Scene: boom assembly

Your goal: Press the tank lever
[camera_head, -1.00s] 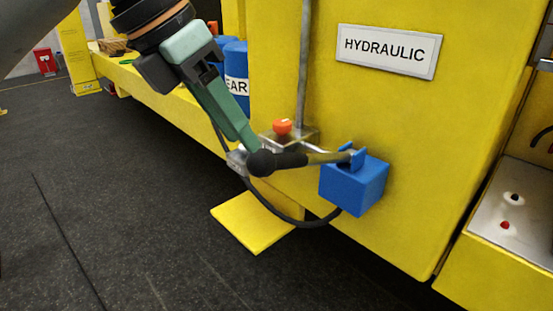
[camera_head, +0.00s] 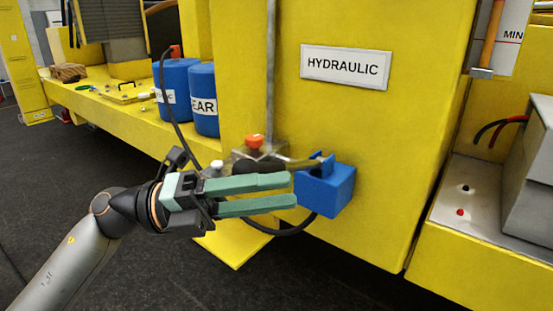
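My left gripper (camera_head: 290,191) comes in from the left with two green fingers pointing right, apart and with nothing seen held between them. The fingertips are just left of a blue box-shaped holder (camera_head: 330,190) on the yellow HYDRAULIC tank (camera_head: 385,150) in the picture; I cannot tell if they touch it. A yellowish bar (camera_head: 301,162) with a dark grip runs left from the holder, just above the upper finger; it may be the tank lever. The fingers hide part of the grip. An orange-red knob (camera_head: 255,141) sits on a metal fitting behind it. My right gripper is not in view.
A black hose (camera_head: 284,230) loops under the holder. A yellow step plate (camera_head: 228,246) sticks out below the gripper. Blue drums (camera_head: 204,98) stand on the yellow ledge to the left. A grey panel (camera_head: 462,200) is at the right. The dark floor is open at lower left.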

